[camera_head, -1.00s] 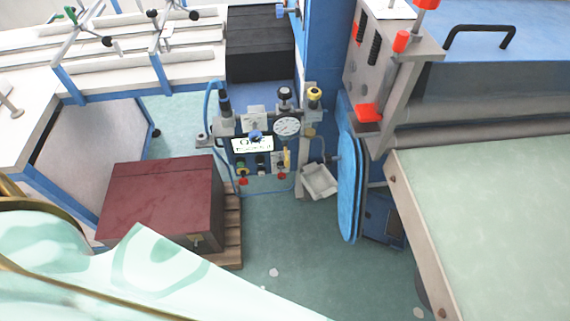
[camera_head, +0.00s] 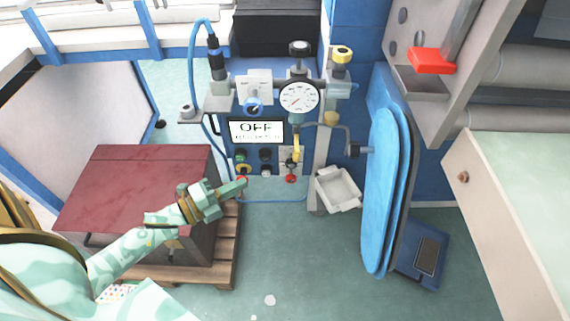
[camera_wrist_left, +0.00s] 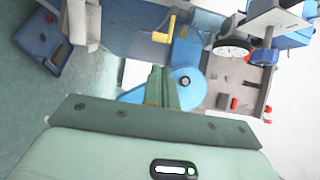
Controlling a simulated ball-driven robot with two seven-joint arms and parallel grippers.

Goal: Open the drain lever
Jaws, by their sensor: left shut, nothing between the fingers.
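The drain lever is likely the small yellow lever (camera_head: 297,146) on the front of the control unit, below the round gauge (camera_head: 299,98). It hangs roughly upright above a red knob. A yellow lever (camera_wrist_left: 164,30) also shows in the left wrist view, above the fingers; I cannot tell surely that it is the same one. My left gripper (camera_head: 242,185), pale green, is shut and empty. In the head view it points right, below and left of the lever and apart from it. Its closed fingers (camera_wrist_left: 160,72) show in the wrist view. My right gripper is not in view.
A white tray (camera_head: 338,190) is right of the unit, beside blue padded panels (camera_head: 380,190). A dark red box (camera_head: 135,190) on a pallet lies under my left arm. Floor in front is clear.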

